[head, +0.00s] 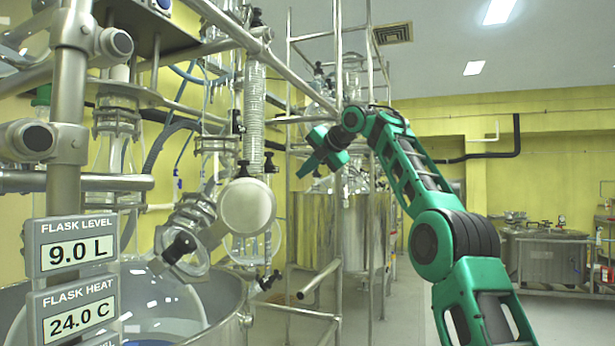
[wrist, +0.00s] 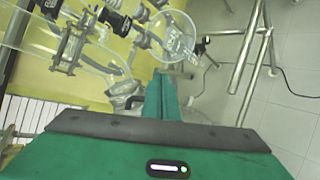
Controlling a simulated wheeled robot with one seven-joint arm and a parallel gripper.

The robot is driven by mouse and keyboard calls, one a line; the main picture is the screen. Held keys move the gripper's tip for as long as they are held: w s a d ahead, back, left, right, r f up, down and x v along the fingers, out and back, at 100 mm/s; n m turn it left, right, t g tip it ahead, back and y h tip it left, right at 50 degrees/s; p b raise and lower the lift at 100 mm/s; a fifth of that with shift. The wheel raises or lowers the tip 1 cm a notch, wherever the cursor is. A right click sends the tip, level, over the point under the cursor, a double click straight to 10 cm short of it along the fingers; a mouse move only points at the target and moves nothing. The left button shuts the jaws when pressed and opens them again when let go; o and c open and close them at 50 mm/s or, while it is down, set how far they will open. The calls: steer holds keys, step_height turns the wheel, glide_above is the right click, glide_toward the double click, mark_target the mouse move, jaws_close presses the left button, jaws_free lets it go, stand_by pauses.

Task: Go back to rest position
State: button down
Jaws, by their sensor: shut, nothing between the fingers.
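My gripper (head: 323,150) shows in the head view at the end of my green arm, raised in front of the steel vessel and its frame. It points to the left, toward the glass reactor. In the wrist view my gripper (wrist: 162,90) has its green fingers pressed together with nothing between them. No glassware touches the fingers in the wrist view.
A glass reactor with metal rods stands at the left, above a steel bath (head: 225,300). Its signs (head: 73,245) read 9.0 L and 24.0 C. A steel vessel (head: 330,230) stands behind my arm. A wheeled steel tank (head: 545,255) stands at right. Floor shows between them.

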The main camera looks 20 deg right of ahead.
steer(key=s+d+f+m+g+h, duration=0.2)
steer(key=s+d+f+m, duration=0.2)
steer(key=s+f+m, duration=0.4)
steer(key=s+d+f+m+g+h, duration=0.1)
steer(key=s+d+f+m+g, duration=0.15)
steer(key=s+f+m, duration=0.5)
steer(key=s+d+f+m+g+h, duration=0.2)
steer(key=s+d+f+m, duration=0.3)
steer(key=s+f, duration=0.5)
steer(key=s+f+m+g, duration=0.1)
steer(key=s+f+m, duration=0.3)
steer(key=s+f, duration=0.4)
steer(key=s+f+m+g, duration=0.2)
steer(key=s+f+m, duration=0.3)
steer(key=s, duration=1)
steer(key=s+d+f+m+g, duration=0.1)
steer(key=s+f+m, duration=0.4)
steer(key=s+f, duration=0.6)
steer(key=shift+s+g+y, duration=0.4)
steer(key=shift+s+g, duration=0.05)
steer(key=shift+s, duration=0.05)
